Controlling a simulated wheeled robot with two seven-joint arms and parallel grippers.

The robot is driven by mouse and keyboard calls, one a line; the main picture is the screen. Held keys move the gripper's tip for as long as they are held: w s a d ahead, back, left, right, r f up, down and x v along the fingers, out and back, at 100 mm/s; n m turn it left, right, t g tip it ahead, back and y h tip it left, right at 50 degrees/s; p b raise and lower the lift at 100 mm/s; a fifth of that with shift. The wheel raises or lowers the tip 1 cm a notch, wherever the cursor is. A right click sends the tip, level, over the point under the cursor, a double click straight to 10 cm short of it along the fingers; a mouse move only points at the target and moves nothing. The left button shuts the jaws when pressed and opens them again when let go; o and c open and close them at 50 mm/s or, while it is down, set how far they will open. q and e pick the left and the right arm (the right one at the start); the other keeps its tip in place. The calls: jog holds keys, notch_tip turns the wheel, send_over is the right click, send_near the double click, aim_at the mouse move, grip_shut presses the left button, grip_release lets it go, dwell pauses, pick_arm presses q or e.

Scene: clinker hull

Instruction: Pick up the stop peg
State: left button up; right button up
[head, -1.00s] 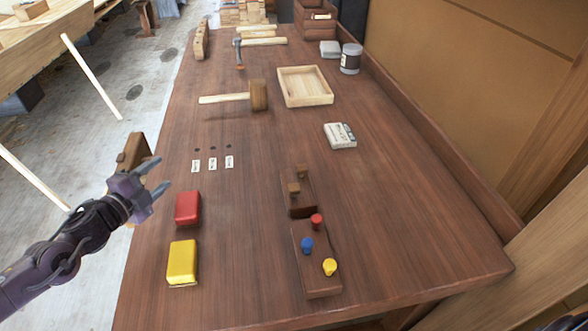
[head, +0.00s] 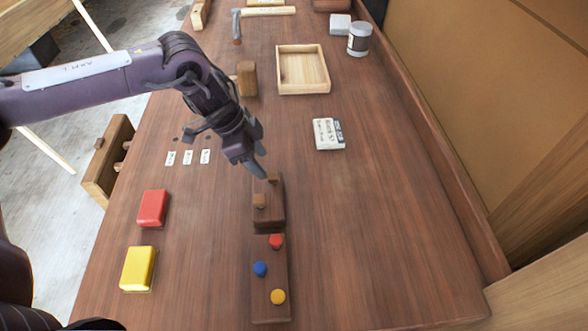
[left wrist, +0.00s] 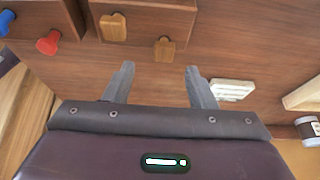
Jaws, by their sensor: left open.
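Two tan wooden pegs stand in a small dark wooden block (head: 270,217), a nearer peg (head: 259,201) and a farther peg (head: 273,179). No marking shows which peg is the stop peg. My left gripper (head: 258,168) is open and empty above the bench, just beyond the block in the head view. In the left wrist view the open fingers (left wrist: 160,70) point toward the block, with one wooden peg (left wrist: 164,48) just ahead of the gap and the other peg (left wrist: 113,27) to its left. My right gripper is not in view.
A second block (head: 270,308) holds red (head: 276,241), blue (head: 260,269) and yellow (head: 278,297) pegs. Red (head: 152,208) and yellow (head: 137,268) boxes lie left. A labelled packet (head: 328,134) and tray (head: 303,88) lie beyond. The bench right of the blocks is clear.

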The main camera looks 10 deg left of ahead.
aim_at(272, 174)
pick_arm(q)
jog(key=p+x, duration=0.1)
jog(key=x, duration=0.1)
jog(key=shift+f+p, duration=0.3)
jog(key=shift+f, duration=0.05)
jog(key=f, duration=0.1)
jog(key=w+d+f, duration=0.1)
jog(key=shift+d+f+p, duration=0.1)
jog(key=shift+f+p, duration=0.15)
jog(key=shift+p, duration=0.1)
jog(key=shift+d+f, duration=0.15)
jog(key=shift+f, duration=0.3)
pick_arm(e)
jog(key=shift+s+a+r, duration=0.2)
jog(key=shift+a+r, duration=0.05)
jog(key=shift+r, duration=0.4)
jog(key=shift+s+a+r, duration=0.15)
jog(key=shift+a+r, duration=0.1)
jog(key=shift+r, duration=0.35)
pick_arm(q)
jog(key=c, duration=0.9)
jog(key=shift+c, duration=0.7)
